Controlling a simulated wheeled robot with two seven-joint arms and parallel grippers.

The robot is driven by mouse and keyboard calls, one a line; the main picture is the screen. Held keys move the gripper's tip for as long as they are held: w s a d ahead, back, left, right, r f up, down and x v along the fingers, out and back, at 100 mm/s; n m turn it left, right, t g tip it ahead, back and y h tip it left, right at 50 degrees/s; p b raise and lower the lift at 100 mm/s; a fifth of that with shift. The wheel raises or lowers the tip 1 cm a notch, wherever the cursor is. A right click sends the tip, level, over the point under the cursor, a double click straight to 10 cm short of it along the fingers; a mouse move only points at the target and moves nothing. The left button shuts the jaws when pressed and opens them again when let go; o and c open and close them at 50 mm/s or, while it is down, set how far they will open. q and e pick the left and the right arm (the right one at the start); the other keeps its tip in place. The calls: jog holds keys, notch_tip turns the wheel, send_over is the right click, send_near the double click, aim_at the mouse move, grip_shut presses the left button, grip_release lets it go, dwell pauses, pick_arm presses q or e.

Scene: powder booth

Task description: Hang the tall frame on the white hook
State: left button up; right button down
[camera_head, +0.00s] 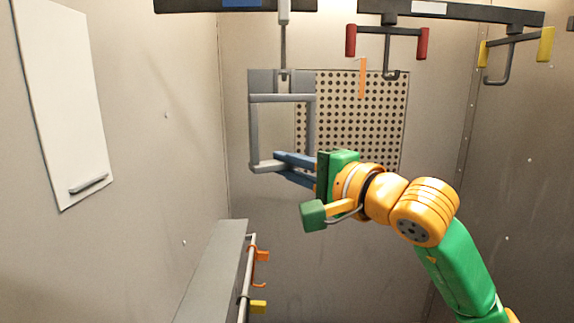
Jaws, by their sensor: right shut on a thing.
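The tall frame (255,133) is a grey upright rectangle with a broad top plate, near the middle of the head view. My right gripper (290,166) has blue fingers shut on the frame's lower right part. The white hook (284,12) has a white block on the overhead bar and a thin dark rod that runs down to the frame's top plate. My left gripper is out of view.
A hook with red ends (389,43) and one with yellow ends (513,53) hang to the right. A perforated panel (360,125) is on the back wall, with an orange strip (362,80) before it. A grey ledge (215,270) with a rail and clips stands lower left.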

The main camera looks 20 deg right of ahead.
jog(key=c, duration=0.8)
grip_release()
